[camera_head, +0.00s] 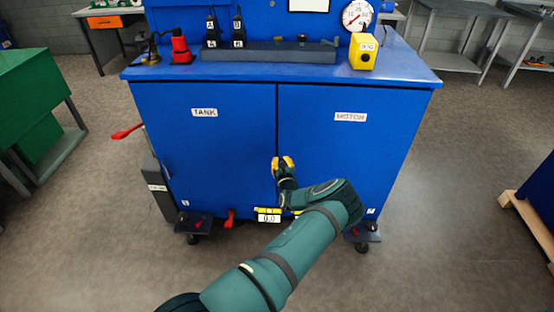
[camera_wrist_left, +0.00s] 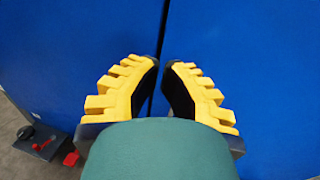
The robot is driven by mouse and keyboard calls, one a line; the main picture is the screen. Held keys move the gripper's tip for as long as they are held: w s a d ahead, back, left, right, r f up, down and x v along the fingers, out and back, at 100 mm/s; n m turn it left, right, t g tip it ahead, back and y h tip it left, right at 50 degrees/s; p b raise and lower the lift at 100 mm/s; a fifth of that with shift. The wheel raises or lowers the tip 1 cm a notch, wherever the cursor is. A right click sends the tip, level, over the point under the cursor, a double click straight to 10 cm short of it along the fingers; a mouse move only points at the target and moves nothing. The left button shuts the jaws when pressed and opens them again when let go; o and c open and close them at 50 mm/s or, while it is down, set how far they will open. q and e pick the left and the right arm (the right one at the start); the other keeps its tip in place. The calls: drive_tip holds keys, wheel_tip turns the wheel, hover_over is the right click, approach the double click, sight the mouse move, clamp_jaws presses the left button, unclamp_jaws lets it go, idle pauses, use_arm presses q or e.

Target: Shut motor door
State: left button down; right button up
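The motor door (camera_head: 345,150) is the right-hand blue door of the cabinet, marked with a MOTOR label (camera_head: 350,117). It looks flush beside the tank door (camera_head: 205,145), with a dark vertical seam between them. My left gripper (camera_head: 282,162) is at this seam, at about mid-height of the doors. In the left wrist view its yellow fingers (camera_wrist_left: 160,62) are close together, with a thin gap and nothing seen between them. The seam runs up from the fingertips, with the motor door (camera_wrist_left: 245,60) on the right. I cannot tell whether the tips touch it. My right gripper is not in view.
The cabinet top (camera_head: 270,72) carries a red object (camera_head: 181,50), a yellow box (camera_head: 363,50) and a gauge (camera_head: 357,15). A green cabinet (camera_head: 35,100) stands left. Open floor (camera_head: 450,200) lies to the right.

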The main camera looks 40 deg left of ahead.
use_arm(q)
drive_tip(key=s+a+p+v, duration=0.1)
drive_tip(key=p+v, duration=0.1)
drive_tip(key=v, duration=0.8)
drive_tip(key=shift+s+a+p, duration=0.2)
drive_tip(key=shift+s+p, duration=0.1)
drive_tip(key=shift+s, duration=0.15)
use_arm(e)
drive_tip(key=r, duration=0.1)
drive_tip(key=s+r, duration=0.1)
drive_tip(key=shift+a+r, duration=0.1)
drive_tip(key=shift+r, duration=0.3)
